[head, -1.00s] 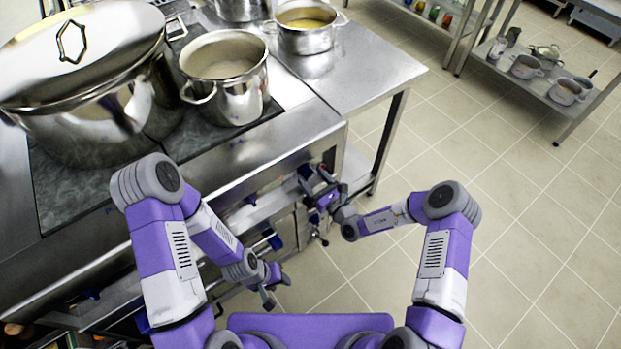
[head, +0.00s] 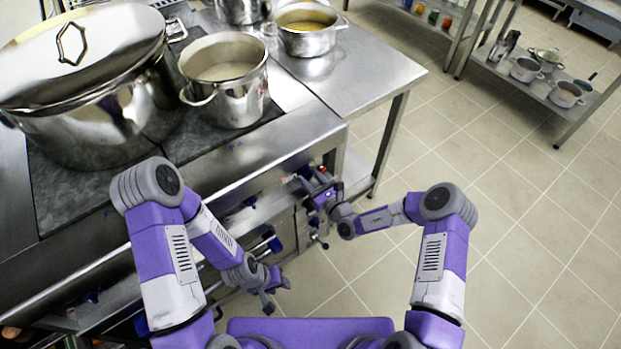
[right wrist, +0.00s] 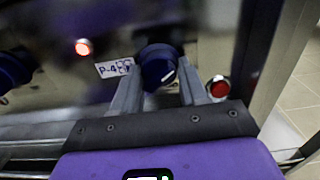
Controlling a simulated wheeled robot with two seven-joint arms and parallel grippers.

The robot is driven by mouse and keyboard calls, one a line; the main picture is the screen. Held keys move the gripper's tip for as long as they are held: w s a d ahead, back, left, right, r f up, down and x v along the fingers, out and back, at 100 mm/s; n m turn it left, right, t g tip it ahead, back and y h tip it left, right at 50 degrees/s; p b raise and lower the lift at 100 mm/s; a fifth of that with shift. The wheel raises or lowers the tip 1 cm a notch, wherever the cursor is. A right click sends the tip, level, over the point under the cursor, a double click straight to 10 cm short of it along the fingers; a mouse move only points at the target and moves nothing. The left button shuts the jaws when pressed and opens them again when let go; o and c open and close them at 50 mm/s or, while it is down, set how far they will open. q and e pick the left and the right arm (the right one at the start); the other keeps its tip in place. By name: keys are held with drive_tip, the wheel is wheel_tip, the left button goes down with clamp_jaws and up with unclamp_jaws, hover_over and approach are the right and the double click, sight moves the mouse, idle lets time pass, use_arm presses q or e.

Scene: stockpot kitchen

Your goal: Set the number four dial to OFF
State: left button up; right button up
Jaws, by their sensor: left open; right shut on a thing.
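The number four dial (right wrist: 158,66) is a round dark blue knob with a white pointer mark, beside a white label (right wrist: 114,68) that reads "P-4" in the right wrist view. My right gripper (right wrist: 160,84) has its two fingers on either side of this knob and is shut on it. In the head view the right gripper (head: 312,188) is at the stove's front panel near its right end, and it hides the dial. My left gripper (head: 272,297) is open and empty, low in front of the stove, apart from it.
Another blue knob (right wrist: 14,70) is at left. A large lidded stockpot (head: 90,100) and a smaller pot (head: 226,95) stand on the stove. The tiled floor (head: 480,200) at right is clear.

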drive_tip(key=shift+r+n+p, duration=0.1)
drive_tip(key=shift+n+p, duration=1.2)
drive_tip(key=shift+p, duration=0.05)
drive_tip(key=n+p, duration=0.2)
drive_tip(key=shift+n, duration=0.3)
drive_tip(key=n+p, duration=0.2)
drive_tip(key=n, duration=0.1)
drive_tip(key=shift+d+n+p, duration=0.1)
drive_tip(key=shift+n+p, duration=0.55)
drive_tip(key=shift+n, duration=0.65)
drive_tip(key=o, duration=1.1)
drive_tip(key=shift+c, duration=0.2)
drive_tip(key=p+v, duration=0.2)
drive_tip(key=v, duration=0.5)
drive_tip(key=shift+s, duration=0.2)
